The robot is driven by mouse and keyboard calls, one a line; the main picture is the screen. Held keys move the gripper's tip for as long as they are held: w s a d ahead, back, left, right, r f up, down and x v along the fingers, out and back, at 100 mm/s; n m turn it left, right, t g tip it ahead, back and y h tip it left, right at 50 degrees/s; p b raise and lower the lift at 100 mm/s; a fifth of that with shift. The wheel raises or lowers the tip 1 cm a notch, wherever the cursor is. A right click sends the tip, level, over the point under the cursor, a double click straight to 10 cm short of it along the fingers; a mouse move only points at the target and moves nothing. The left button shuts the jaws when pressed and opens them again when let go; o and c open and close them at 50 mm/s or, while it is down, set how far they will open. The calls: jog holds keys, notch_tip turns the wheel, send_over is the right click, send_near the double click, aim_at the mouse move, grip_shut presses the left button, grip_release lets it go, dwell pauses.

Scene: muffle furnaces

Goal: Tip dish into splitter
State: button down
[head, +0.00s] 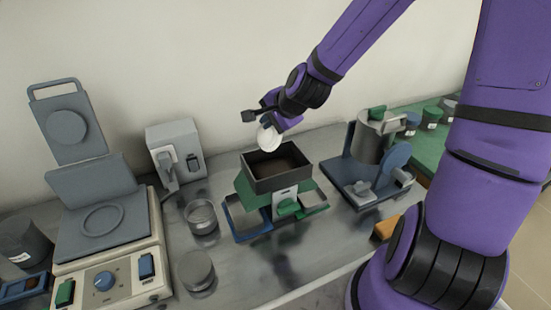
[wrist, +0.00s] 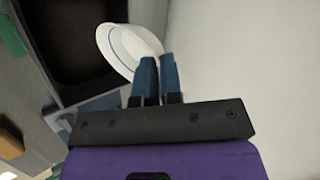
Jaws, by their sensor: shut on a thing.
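A white dish (head: 268,137) is held by my gripper (head: 276,122) above the back edge of the splitter. In the wrist view the dish (wrist: 130,45) is pinched at its rim between the two blue fingers of my gripper (wrist: 158,68). The dish is steeply tilted in the head view; whether anything is in it cannot be told. The splitter (head: 258,184) has a dark open box on top, with a green body and trays at its sides. In the wrist view the box of the splitter (wrist: 62,82) lies to the left of the dish.
A device with a raised lid (head: 88,205) stands at the left. Two round metal containers, one (head: 201,216) behind the other (head: 195,270), stand left of the splitter. A blue-framed machine with a metal drum (head: 372,142) stands at the right. An orange block (head: 385,228) lies near the front edge.

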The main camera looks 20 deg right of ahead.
jog(key=shift+a, duration=0.1)
dwell(0.3)
jog(key=shift+w+a+f+g+h, duration=0.2)
jog(key=shift+w+g+h, duration=0.1)
jog(key=shift+g, duration=0.1)
jog(key=shift+w+a+g, duration=0.1)
jog(key=shift+w+g, duration=0.15)
jog(key=shift+g, duration=0.15)
dwell(0.5)
jog(key=shift+w, duration=0.15)
jog(key=shift+w+f+g+h, duration=0.2)
jog(key=shift+g+h, duration=0.1)
jog(key=shift+g, duration=0.2)
dwell(0.4)
jog(key=shift+w+a+f+g, duration=0.2)
jog(key=shift+a+g, duration=0.1)
jog(key=shift+w, duration=0.15)
dwell(0.4)
jog(key=g, duration=0.1)
jog(key=w+f+g+h, duration=0.1)
jog(key=g, duration=0.1)
jog(key=shift+w+a+h, duration=0.2)
jog(key=shift+w+h, duration=0.1)
